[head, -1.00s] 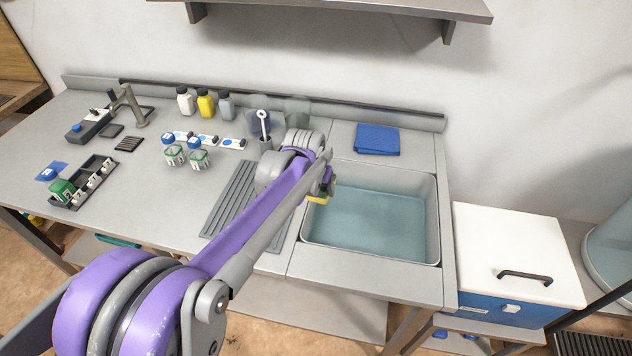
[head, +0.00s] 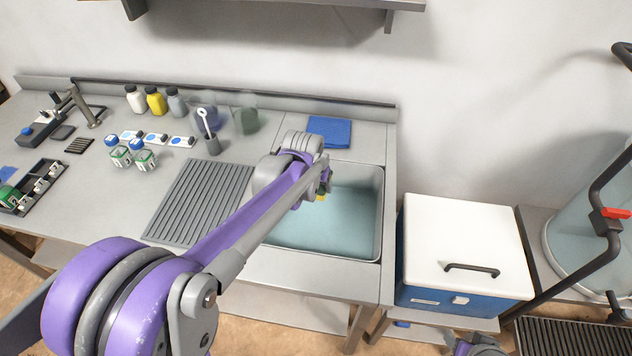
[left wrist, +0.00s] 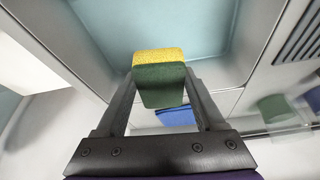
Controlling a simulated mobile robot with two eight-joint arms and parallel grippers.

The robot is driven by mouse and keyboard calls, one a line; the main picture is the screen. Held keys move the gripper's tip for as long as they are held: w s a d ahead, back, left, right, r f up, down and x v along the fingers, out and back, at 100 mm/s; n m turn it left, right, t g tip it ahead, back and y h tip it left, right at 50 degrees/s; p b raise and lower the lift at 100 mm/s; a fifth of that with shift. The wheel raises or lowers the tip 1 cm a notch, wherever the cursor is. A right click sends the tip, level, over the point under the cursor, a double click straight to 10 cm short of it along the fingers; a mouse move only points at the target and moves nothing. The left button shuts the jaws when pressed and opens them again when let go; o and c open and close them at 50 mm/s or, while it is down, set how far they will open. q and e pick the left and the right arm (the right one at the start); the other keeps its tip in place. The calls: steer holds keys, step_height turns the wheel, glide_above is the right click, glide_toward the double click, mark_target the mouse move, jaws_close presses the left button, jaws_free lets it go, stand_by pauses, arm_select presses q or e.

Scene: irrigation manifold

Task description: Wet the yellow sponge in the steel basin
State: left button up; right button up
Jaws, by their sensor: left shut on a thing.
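My left gripper (head: 323,184) is over the steel basin (head: 380,215), which holds pale blue water. It is shut on the sponge, which has a yellow side and a dark green side. In the left wrist view the sponge (left wrist: 159,76) sits between the two fingers, with the water behind it. In the head view only a small yellow part of the sponge (head: 321,197) shows below the gripper. The sponge seems to be above the water, but I cannot tell how far. My left arm hides the basin's left part.
A folded blue cloth (head: 329,131) lies behind the basin. A ribbed drainboard (head: 198,203) is left of it, with a grey cup (head: 212,145) holding a brush behind. A white-lidded blue cooler (head: 462,250) stands to the right.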

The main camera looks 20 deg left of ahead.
arm_select(q)
steer(key=shift+s+a+f+b, duration=0.15)
steer(key=shift+f+b, duration=0.5)
steer(key=shift+f, duration=0.45)
step_height(320, 180, down, 6)
steer(key=b, duration=0.3)
steer(key=shift+r+b, duration=0.1)
steer(key=shift+b, duration=0.3)
steer(key=shift+f+b, duration=1.75)
steer(key=shift+f, duration=0.75)
arm_select(e)
step_height(320, 180, down, 10)
steer(key=s, duration=0.2)
steer(key=shift+r, duration=0.15)
arm_select(q)
steer(key=shift+r, duration=0.15)
arm_select(e)
steer(key=shift+s+r, duration=0.1)
arm_select(q)
steer(key=shift+r+p, duration=1.95)
steer(key=shift+r, duration=0.65)
steer(key=shift+r+p, duration=1.8)
steer(key=shift+r, duration=1.05)
arm_select(e)
step_height(320, 180, up, 8)
steer(key=w, duration=0.1)
steer(key=shift+w, duration=0.35)
steer(key=shift+s, duration=0.1)
